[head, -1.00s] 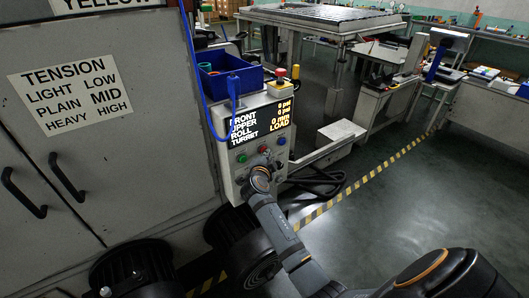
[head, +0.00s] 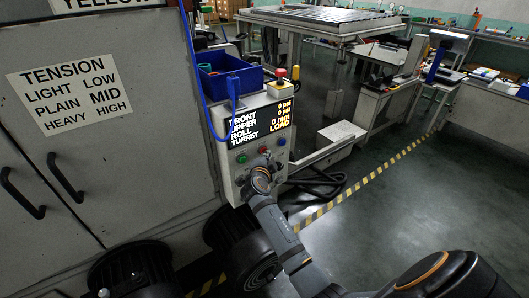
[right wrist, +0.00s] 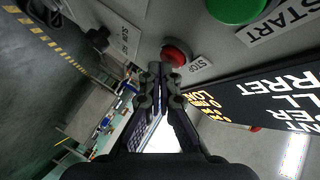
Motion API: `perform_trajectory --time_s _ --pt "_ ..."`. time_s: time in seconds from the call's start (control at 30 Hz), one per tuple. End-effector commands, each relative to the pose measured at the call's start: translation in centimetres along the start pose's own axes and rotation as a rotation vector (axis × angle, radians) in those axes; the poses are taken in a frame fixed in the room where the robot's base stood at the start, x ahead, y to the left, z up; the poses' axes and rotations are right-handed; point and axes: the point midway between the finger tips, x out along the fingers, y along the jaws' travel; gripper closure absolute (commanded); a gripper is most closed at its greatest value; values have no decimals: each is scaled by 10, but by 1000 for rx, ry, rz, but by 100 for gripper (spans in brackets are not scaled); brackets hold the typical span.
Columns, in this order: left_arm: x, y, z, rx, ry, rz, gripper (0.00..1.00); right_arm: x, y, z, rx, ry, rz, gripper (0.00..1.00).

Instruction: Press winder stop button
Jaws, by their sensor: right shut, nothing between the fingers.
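The red stop button (right wrist: 176,52), with a STOP label beside it, is in the upper middle of the right wrist view. In the head view a small red button (head: 263,150) shows on the grey control panel (head: 228,172), just above my right gripper (head: 261,166). My right gripper, also in the right wrist view (right wrist: 160,70), is shut and empty. Its fingertips are at the lower left edge of the stop button in that view; I cannot tell whether they touch it. My left gripper is not in view.
A green START button (right wrist: 238,6) is close to the stop button. A black knob (right wrist: 97,39) is on its other side. The lit display (head: 262,122), a blue bin (head: 229,76) and a red-topped emergency button (head: 295,73) are above. A black motor (head: 243,240) is below.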

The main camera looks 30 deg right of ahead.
Motion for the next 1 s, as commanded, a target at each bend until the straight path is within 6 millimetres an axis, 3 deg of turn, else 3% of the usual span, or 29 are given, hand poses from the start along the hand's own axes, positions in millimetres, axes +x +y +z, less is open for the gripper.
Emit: perform_trajectory --time_s 0.53,1.0 --pt "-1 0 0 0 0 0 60 -10 7 -7 -1 0 0 100" --pt "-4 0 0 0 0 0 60 -40 30 -29 -1 0 0 100"
